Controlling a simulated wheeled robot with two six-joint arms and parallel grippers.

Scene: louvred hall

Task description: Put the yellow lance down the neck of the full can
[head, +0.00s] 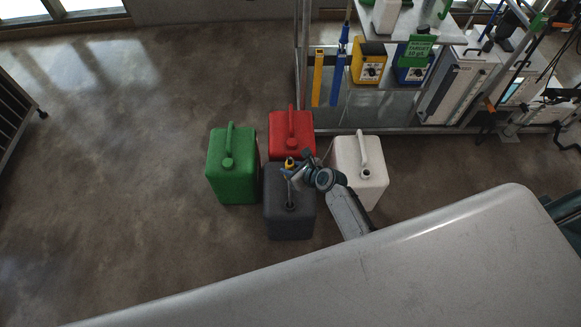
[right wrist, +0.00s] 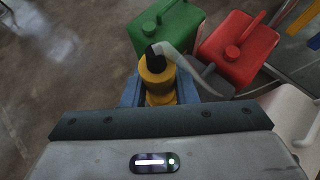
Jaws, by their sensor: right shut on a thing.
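My right gripper (head: 291,170) is shut on the yellow lance (head: 289,162), above the dark grey can (head: 290,226). In the right wrist view, the lance's yellow head (right wrist: 155,78) sits between the blue fingers, with a black cap and a grey hose bending off to the right. The lance's lower end is hidden in the wrist view, and I cannot tell in the head view whether it is inside the grey can's neck (head: 290,206). A white can (head: 358,150) with a dark neck opening stands to the right. Which can is full does not show. My left gripper is not in view.
A green can (head: 222,180) and a red can (head: 283,124) stand close beside the grey one.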

